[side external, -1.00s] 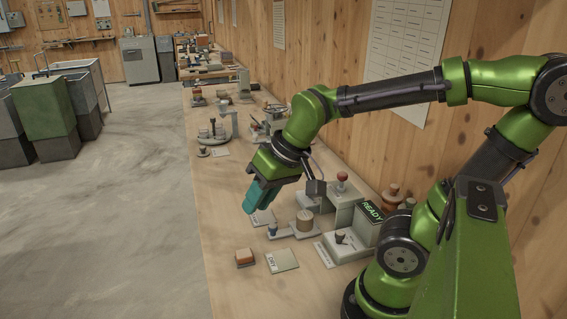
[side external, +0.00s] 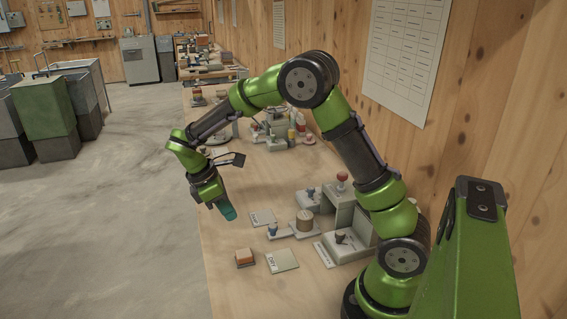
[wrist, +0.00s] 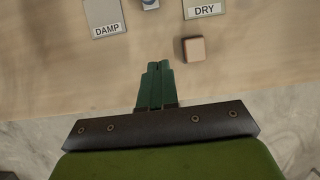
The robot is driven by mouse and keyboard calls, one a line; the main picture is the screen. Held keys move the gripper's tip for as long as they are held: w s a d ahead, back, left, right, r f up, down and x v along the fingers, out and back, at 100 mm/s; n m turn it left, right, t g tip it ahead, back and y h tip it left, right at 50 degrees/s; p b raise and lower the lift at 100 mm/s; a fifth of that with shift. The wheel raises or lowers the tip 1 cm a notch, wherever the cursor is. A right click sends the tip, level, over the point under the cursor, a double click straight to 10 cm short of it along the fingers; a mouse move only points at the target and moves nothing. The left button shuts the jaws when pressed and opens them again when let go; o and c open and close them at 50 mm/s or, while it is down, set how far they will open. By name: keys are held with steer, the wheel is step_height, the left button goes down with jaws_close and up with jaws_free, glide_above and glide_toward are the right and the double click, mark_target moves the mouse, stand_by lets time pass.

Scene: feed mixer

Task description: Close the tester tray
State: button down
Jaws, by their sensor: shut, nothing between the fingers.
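The tester (side external: 345,235) is a grey machine near the wall, partly hidden behind my arm. Its tray (side external: 288,233) sticks out to the left, with a round tan sample (side external: 304,221) on it and a small blue-topped knob (side external: 272,230) at its outer end. The knob also shows at the top edge of the wrist view (wrist: 150,3). My gripper (side external: 230,214) is shut and empty, pointing down near the bench's left edge, to the left of the knob and apart from it. Its teal fingers show together in the wrist view (wrist: 157,68).
An orange-brown block (side external: 244,257) sits near the bench's front left edge. A DAMP card (side external: 262,218) and a DRY card (side external: 282,261) lie either side of the tray. A red-topped knob (side external: 342,177) stands on the tester. Several other devices stand farther back.

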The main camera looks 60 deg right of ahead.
mark_target(298, 220)
steer(key=x, duration=1)
steer(key=shift+s+d+r, duration=0.1)
steer(key=shift+s+d, duration=1)
steer(key=shift+s, duration=0.05)
steer(key=shift+s+d, duration=0.25)
steer(key=s+d, duration=0.8)
steer(key=shift+w+a, duration=0.1)
